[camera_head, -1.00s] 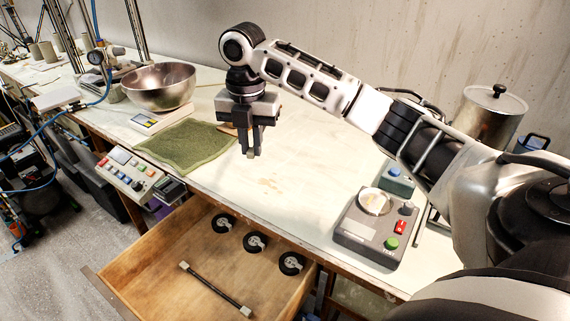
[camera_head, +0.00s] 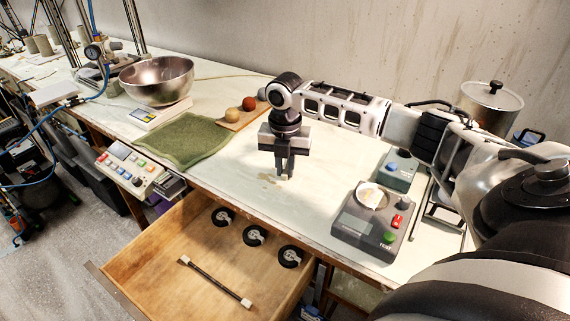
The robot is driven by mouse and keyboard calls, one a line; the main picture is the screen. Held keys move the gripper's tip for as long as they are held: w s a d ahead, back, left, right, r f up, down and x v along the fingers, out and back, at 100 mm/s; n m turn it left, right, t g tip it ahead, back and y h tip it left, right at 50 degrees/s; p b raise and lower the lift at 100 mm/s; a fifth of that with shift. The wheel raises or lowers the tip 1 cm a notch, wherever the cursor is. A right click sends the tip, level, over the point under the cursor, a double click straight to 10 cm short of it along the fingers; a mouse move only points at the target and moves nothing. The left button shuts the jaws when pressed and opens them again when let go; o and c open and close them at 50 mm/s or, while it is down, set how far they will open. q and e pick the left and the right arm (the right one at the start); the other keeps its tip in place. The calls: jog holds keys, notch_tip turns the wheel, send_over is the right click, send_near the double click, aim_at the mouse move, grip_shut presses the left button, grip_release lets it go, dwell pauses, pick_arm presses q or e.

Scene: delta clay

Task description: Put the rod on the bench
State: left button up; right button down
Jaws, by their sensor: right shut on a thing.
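The rod (camera_head: 215,283) is thin and black with white ends. It lies slantwise on the floor of the open wooden drawer (camera_head: 150,262), below the bench's front edge. The bench (camera_head: 330,165) has a pale, stained top. My right gripper (camera_head: 284,174) points down over the middle of the bench top, well apart from the rod. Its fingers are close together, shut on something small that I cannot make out. My left gripper is not in view.
Several black-rimmed discs (camera_head: 254,235) lie along the drawer's back. A button box (camera_head: 373,222) stands at right, a green cloth (camera_head: 180,140), metal bowl (camera_head: 157,82) and board with balls (camera_head: 240,117) at left. Bare bench surrounds the gripper.

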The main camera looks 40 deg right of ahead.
jog(key=c, duration=1.4)
grip_release()
jog(key=shift+f, duration=0.1)
jog(key=shift+c, duration=0.2)
notch_tip(320, 180, up, 12)
jog(key=b, duration=0.1)
